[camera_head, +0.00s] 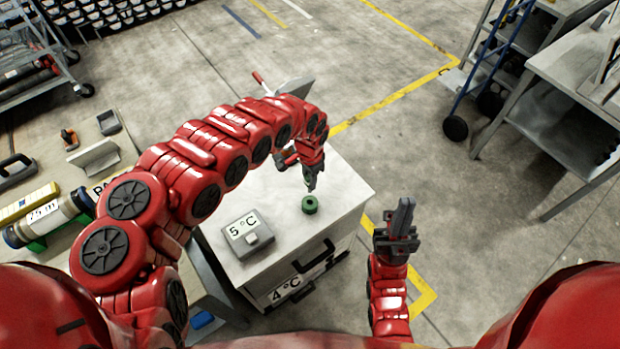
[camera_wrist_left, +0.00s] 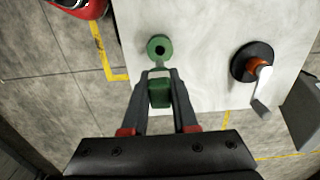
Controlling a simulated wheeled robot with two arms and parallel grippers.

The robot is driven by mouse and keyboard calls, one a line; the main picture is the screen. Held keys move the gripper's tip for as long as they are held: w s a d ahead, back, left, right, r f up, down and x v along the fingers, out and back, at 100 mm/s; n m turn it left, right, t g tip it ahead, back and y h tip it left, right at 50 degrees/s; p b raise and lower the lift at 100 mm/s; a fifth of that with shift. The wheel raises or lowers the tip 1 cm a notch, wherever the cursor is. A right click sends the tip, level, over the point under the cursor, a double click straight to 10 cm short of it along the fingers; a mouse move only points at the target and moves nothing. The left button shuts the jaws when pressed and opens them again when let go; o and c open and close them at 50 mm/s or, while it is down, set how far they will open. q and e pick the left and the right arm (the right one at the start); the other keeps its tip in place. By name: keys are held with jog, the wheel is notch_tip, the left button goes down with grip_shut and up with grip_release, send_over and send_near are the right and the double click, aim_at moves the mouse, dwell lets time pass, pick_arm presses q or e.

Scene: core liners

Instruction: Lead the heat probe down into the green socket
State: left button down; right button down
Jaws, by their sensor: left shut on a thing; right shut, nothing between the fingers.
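The green socket (camera_head: 310,204) is a short green ring standing on the white cabinet top. In the left wrist view the socket (camera_wrist_left: 159,47) shows a dark hole in its top. My left gripper (camera_head: 311,184) is above and just behind the socket in the head view, pointing down. In the left wrist view my left gripper (camera_wrist_left: 160,90) is shut on the heat probe (camera_wrist_left: 160,95), a green grip with a thin pale tip. The tip appears close to the socket's near edge, apart from the hole; its height is unclear. My right gripper (camera_head: 400,225) is shut and empty, right of the cabinet.
The cabinet top (camera_head: 345,185) is mostly clear. A grey box marked 5 °C (camera_head: 245,233) stands at its front left. A black round base with an orange part (camera_wrist_left: 258,65) stands right of the socket in the wrist view. A loaded bench (camera_head: 130,150) lies left.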

aim_at(310, 192)
pick_arm(q)
jog(key=shift+f+b, duration=3.45)
jog(key=shift+f, duration=0.95)
jog(key=c, duration=0.6)
grip_release()
jog(key=shift+r, duration=0.1)
